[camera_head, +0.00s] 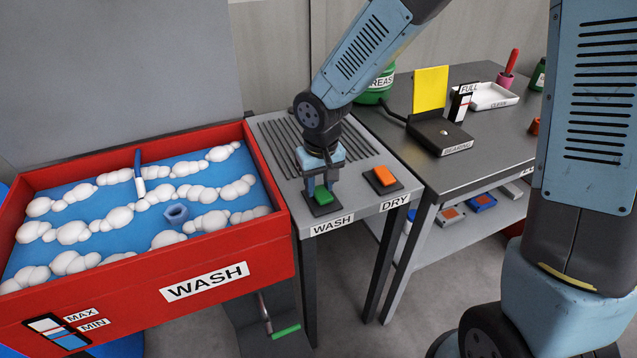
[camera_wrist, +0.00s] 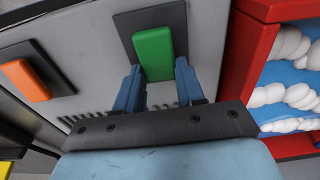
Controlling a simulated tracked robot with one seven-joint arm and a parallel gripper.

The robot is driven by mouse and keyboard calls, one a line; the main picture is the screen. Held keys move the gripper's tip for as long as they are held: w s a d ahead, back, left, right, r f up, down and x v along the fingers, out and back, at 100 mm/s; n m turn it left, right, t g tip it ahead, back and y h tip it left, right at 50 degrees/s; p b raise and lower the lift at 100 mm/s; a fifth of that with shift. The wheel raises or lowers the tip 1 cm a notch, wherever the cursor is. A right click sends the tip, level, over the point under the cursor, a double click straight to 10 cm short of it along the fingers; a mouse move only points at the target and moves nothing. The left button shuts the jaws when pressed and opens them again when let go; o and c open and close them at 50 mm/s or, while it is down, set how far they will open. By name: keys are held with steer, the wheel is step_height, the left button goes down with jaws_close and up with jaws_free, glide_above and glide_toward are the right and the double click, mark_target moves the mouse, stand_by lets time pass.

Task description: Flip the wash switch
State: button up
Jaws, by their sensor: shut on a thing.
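The green wash switch (camera_head: 323,196) sits on a dark plate on the grey stand, above the WASH label (camera_head: 332,224). My gripper (camera_head: 321,186) points down at it, with its fingers at the sides of the switch. In the wrist view the green switch (camera_wrist: 153,53) is tilted on its plate, and my gripper's blue fingertips (camera_wrist: 157,70) are on both sides of its lower end. My gripper is shut on the switch. The fingers hide part of the switch in the head view.
An orange switch (camera_head: 383,179) by the DRY label (camera_head: 394,203) is just to the right. A red wash basin (camera_head: 220,258) with foam, a blue nut (camera_head: 176,213) and a brush (camera_head: 139,177) stands left. A dark table (camera_head: 480,150) with several items stands right.

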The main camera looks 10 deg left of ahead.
steer(key=shift+s+d+t+y, duration=0.25)
steer(key=shift+t+y, duration=0.25)
steer(key=shift+t, duration=0.5)
steer(key=shift+r, duration=0.1)
steer(key=o, duration=1)
steer(key=shift+o, duration=0.2)
steer(key=shift+r, duration=0.1)
steer(key=v, duration=1.3)
steer(key=shift+s+d+r, duration=0.15)
steer(key=shift+s+d, duration=0.05)
steer(key=shift+s, duration=0.2)
